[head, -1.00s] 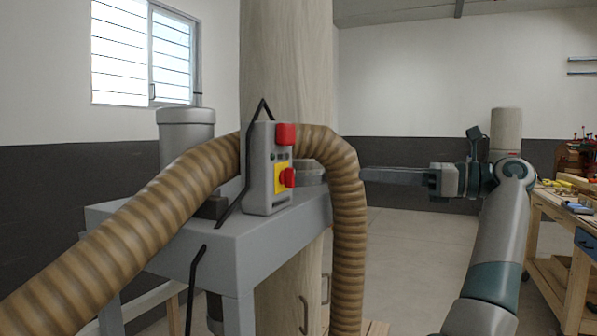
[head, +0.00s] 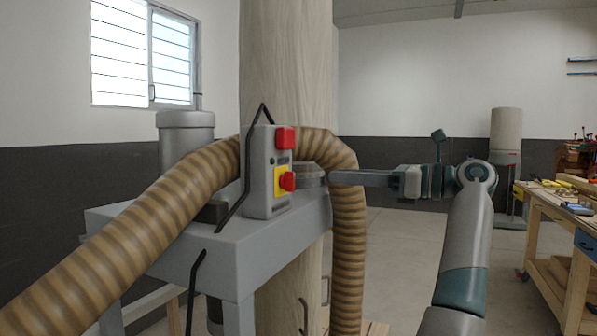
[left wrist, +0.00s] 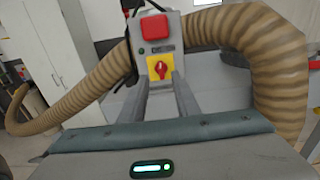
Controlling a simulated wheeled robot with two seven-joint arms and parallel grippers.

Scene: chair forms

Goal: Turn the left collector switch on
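The switch box (head: 265,172) is a grey upright housing on the collector's grey stand. It bears a red rotary knob (head: 287,181) on a yellow plate, with a red square button (head: 285,138) above. My left gripper (head: 336,178) is level with the knob, to its right and apart from it, fingers pointing at the box. In the left wrist view the knob (left wrist: 161,70) looks upright and shows beyond the gap between the two grey fingers (left wrist: 161,92). The gripper is open and empty. My right gripper is not in view.
A ribbed brown hose (head: 120,243) arches behind the switch box and hangs down near my left fingertips (head: 348,240). The grey stand (head: 235,240) lies below. A wooden workbench (head: 560,220) with tools is at the far right. Open floor lies between.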

